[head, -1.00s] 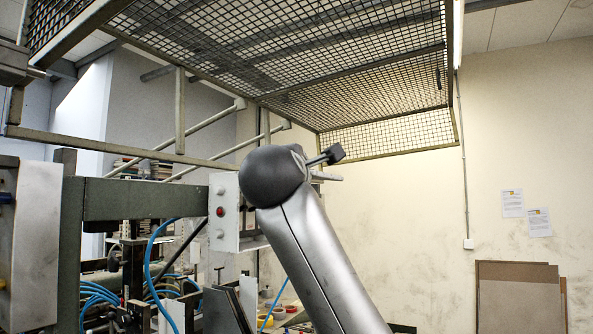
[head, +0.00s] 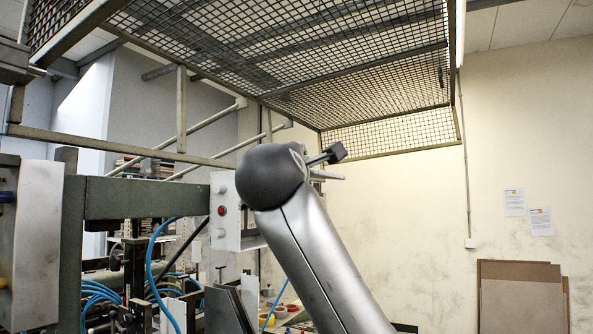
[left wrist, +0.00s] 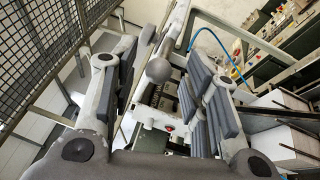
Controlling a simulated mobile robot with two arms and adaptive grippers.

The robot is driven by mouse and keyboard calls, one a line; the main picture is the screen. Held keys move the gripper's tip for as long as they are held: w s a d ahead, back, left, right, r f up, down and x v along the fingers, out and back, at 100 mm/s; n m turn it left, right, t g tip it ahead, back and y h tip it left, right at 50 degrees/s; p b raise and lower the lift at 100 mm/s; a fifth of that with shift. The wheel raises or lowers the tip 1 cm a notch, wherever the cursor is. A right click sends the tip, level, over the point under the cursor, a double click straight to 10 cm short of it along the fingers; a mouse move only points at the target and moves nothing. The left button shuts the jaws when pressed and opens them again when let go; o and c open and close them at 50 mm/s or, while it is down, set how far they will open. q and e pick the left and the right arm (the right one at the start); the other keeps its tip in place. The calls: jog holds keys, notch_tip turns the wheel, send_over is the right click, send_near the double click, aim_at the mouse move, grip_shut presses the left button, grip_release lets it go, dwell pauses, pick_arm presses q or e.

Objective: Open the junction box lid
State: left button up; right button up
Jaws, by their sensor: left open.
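A white box (head: 225,211) with a red button and pale knobs on its face is in the middle of the head view, partly behind my arm's dark joint. I cannot tell for sure whether it is the junction box, and no lid edge is clear. In the left wrist view my left gripper (left wrist: 163,65) is open, with its grey pads wide apart. A grey ball-ended knob (left wrist: 158,70) shows between the fingers, apparently beyond them. A white surface with a small red spot (left wrist: 168,128) is below it. I see nothing held. My right gripper is in neither view.
A wire mesh guard (head: 300,60) hangs overhead. A green machine beam (head: 140,198) runs left of the white box, with blue hoses (head: 152,250) below. Another grey box (head: 35,240) stands at far left. Brown boards (head: 520,297) lean on the right wall.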

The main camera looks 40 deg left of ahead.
pick_arm(q)
jog(key=v, duration=1)
jog(key=shift+d, duration=0.15)
jog(key=shift+s+f, duration=0.15)
